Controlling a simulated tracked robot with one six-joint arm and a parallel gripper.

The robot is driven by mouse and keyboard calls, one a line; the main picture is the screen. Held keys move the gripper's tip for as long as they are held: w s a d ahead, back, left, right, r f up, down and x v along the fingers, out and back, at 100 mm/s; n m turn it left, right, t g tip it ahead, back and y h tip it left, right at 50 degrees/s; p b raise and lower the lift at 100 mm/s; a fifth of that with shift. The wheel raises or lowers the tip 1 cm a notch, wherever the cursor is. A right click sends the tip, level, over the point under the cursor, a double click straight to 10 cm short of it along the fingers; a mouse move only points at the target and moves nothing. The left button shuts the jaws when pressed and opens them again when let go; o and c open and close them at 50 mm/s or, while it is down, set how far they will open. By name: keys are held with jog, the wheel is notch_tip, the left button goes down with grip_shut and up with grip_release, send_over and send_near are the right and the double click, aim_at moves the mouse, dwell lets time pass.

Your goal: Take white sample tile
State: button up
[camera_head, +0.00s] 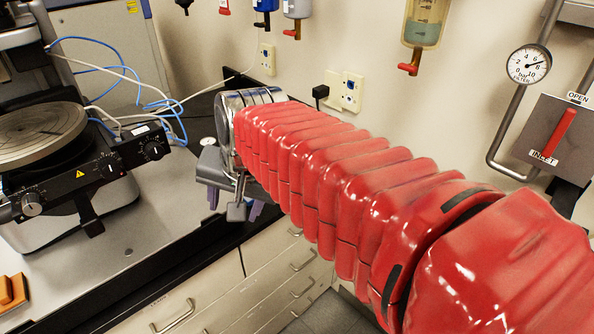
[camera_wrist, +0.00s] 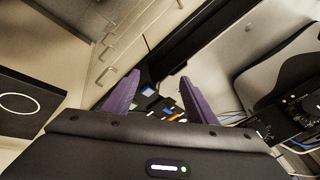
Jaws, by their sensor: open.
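My gripper (camera_wrist: 160,77) is open, with its two purple fingers apart and nothing held between them. In the head view my gripper (camera_head: 236,206) hangs at the end of the red-sleeved arm, over the dark counter edge beside the instrument. In the wrist view several small coloured pieces (camera_wrist: 166,107) show beyond and between the fingers, some blue, white and orange. They are partly hidden by the gripper body. I cannot tell which of them is the white sample tile. No white tile can be made out in the head view.
The stylus profiler with its round stage (camera_head: 40,130) and black control bar (camera_head: 85,178) stands at the left. Blue and white cables (camera_head: 150,105) loop behind it. Drawers (camera_head: 290,270) lie below the counter. A pressure gauge (camera_head: 528,65) and inlet panel (camera_head: 560,140) are on the right wall.

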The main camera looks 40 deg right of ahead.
jog(key=w+d+f+m, duration=0.1)
jog(key=w+d+m, duration=0.2)
jog(key=d+m, duration=0.5)
jog(key=w+d+f+m, duration=0.1)
jog(key=w+d+m, duration=0.3)
jog(key=d+m, duration=0.5)
jog(key=w+d+f+m, duration=0.1)
jog(key=w+d+m, duration=0.3)
jog(key=d+m, duration=0.5)
jog(key=d, duration=0.5)
jog(key=shift+w+d+f, duration=0.15)
jog(key=shift+w+d, duration=0.1)
jog(key=shift+d, duration=0.15)
jog(key=shift+g, duration=0.3)
jog(key=shift+x, duration=4.3)
jog(key=shift+a, duration=0.15)
jog(key=shift+x, duration=2.65)
jog(key=shift+a, duration=0.1)
